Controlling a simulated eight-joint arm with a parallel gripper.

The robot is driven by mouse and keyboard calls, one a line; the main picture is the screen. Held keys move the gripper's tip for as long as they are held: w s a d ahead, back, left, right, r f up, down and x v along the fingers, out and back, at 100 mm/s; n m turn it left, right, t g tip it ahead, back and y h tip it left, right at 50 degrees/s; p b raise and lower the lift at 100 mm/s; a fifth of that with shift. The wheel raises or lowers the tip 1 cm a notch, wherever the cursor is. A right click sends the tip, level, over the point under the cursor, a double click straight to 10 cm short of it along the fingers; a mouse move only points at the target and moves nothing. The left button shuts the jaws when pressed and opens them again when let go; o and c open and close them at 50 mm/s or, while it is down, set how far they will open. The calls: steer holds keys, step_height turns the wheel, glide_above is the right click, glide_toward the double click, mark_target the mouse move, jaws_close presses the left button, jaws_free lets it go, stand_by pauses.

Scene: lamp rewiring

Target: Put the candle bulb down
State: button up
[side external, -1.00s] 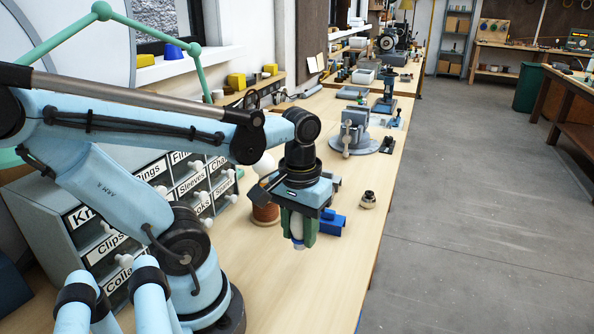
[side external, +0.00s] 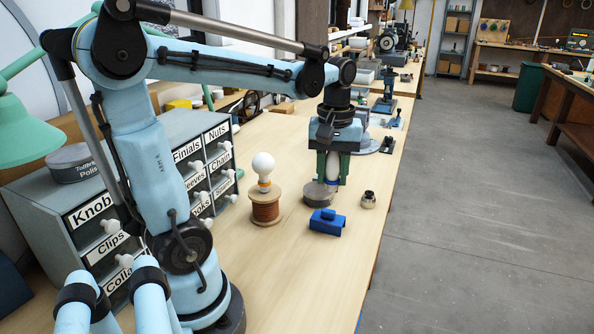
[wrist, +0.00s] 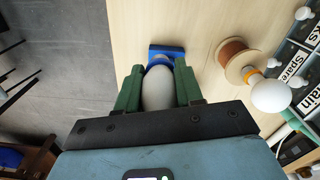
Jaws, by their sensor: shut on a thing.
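The candle bulb (side external: 332,168) is white and hangs upright between the green fingers of my gripper (side external: 332,172). My gripper is shut on it. In the wrist view the pale bulb (wrist: 158,90) lies between both fingers (wrist: 158,92). In the side view its lower end is close to a low grey round tin (side external: 317,195) on the bench. I cannot tell whether it touches the tin or the bench.
A blue block (side external: 327,222) lies nearer the camera, with a small metal socket (side external: 368,200) to its right. A round bulb (side external: 263,165) stands on a copper wire spool (side external: 265,208) at left. Labelled drawers (side external: 190,178) stand further left.

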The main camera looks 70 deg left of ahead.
steer(key=w+a+f+n, duration=0.1)
steer(key=w+a+n, duration=0.15)
steer(key=a, duration=0.65)
steer(key=w+a+f+n, duration=0.2)
steer(key=a+n, duration=0.1)
steer(key=a, duration=0.6)
steer(key=shift+n, duration=0.25)
steer(key=s+a+f, duration=0.1)
steer(key=a+f, duration=0.1)
steer(key=a, duration=0.2)
steer(key=s+a+f, duration=0.2)
steer(key=a, duration=0.2)
steer(key=s+a+f, duration=0.1)
steer(key=a+f, duration=0.2)
steer(key=a, duration=0.1)
steer(key=shift+s+a+f, duration=0.1)
steer(key=shift+s, duration=0.05)
steer(key=shift+s+a+f, duration=0.15)
steer(key=shift+a+f, duration=0.2)
steer(key=shift+f, duration=1.85)
steer(key=shift+f, duration=0.1)
steer(key=o, duration=1)
